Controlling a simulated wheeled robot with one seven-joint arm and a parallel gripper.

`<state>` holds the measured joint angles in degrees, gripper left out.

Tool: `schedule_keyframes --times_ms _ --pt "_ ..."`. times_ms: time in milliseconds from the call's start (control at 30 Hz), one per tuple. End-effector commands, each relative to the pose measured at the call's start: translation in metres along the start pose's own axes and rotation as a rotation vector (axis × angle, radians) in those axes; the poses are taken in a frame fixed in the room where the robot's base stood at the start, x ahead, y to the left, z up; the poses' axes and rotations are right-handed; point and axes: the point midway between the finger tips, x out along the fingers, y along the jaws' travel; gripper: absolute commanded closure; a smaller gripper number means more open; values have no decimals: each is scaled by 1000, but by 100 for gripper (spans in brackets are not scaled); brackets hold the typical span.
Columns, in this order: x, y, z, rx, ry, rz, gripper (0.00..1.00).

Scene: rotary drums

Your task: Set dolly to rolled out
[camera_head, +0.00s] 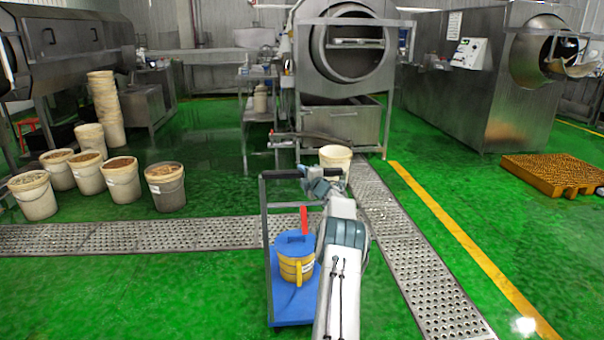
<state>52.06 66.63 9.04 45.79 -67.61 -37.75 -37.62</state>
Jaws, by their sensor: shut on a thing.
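The dolly has a flat blue deck (289,247) and an upright grey tube handle frame (265,225) at its left side. It stands on the green floor at the lower middle of the head view, across a perforated drain strip.
A cream bucket (335,157) stands just beyond my gripper. A large steel drum machine (350,50) is behind it. Several filled buckets (122,180) stand at the left. A yellow-brown pallet (553,173) lies at the right. The floor left and right of the dolly is clear.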

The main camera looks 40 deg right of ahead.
Motion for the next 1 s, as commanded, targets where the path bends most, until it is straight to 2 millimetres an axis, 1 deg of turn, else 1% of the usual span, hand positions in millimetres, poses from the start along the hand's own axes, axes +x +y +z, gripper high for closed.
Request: schedule_keyframes --times_ms 200,667,700,733,767,1000 --pt "7 1 3 -1 1 0 100" --pt "8 1 4 1 0 1 100" --pt "8 1 4 1 0 1 64" --pt "8 0 4 1 -1 1 55" --pt "8 0 4 1 0 1 53" --pt "8 0 4 1 0 0 53"
